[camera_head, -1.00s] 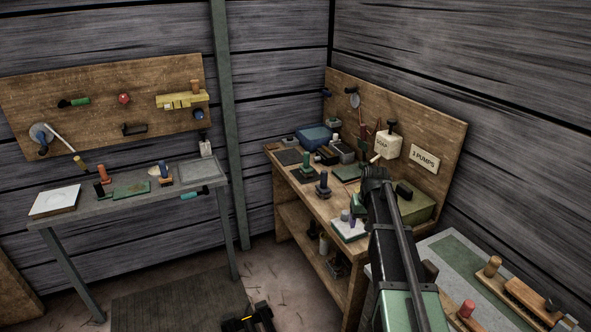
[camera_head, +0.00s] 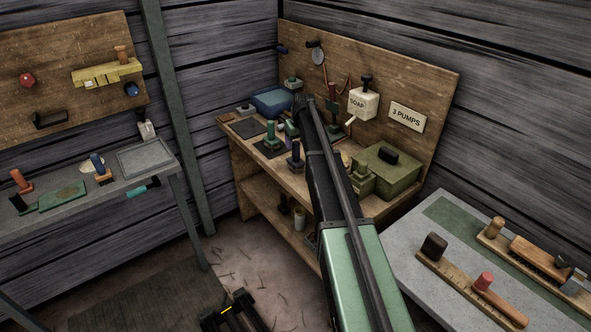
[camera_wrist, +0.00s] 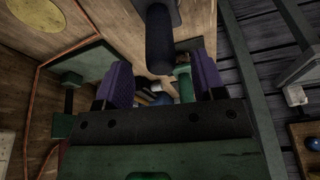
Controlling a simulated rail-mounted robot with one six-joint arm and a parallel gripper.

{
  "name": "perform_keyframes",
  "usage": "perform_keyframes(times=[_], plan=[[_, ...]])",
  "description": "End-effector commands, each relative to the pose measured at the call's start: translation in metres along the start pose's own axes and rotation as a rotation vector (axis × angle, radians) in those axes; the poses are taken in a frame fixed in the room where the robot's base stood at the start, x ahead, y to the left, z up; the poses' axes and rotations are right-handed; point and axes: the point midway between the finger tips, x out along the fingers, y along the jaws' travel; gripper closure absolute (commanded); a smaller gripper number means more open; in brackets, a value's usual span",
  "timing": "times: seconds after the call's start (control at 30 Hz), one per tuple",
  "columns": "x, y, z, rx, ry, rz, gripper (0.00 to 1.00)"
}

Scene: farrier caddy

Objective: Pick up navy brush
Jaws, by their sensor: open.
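A navy-handled brush (camera_head: 295,157) stands upright on the wooden workbench, to the left of my forearm in the head view. Another upright brush with a navy handle (camera_head: 98,164) stands on the grey table at left. My gripper (camera_wrist: 163,82) shows in the wrist view with its two purple-padded fingers apart and nothing clearly held. A dark navy cylinder (camera_wrist: 159,42) on a dark base lies beyond the fingers; I cannot tell whether it is the brush. In the head view my arm reaches over the bench, and its end hides part of the bench top.
A green-handled brush (camera_head: 270,134), a blue box (camera_head: 271,102) and a green metal box (camera_head: 391,170) crowd the bench. A soap dispenser (camera_head: 363,103) hangs on the backboard. More brushes lie on the grey table (camera_head: 405,248) at right.

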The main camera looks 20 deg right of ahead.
Motion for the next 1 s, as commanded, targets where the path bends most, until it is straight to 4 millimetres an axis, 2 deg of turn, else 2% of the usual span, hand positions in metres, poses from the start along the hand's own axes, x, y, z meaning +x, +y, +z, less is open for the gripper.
perform_keyframes(times=[0.13,0.3,0.37,0.6,1.0], plan=[[0.009,0.0,0.001,0.0,0.0,0.0,0.37],[0.045,0.0,0.002,0.0,0.0,0.0,0.37],[0.053,0.0,0.002,0.0,0.0,0.0,0.37],[0.05,0.0,0.0,0.001,0.0,0.0,0.37],[0.05,0.0,0.0,0.001,0.0,0.0,0.98]])
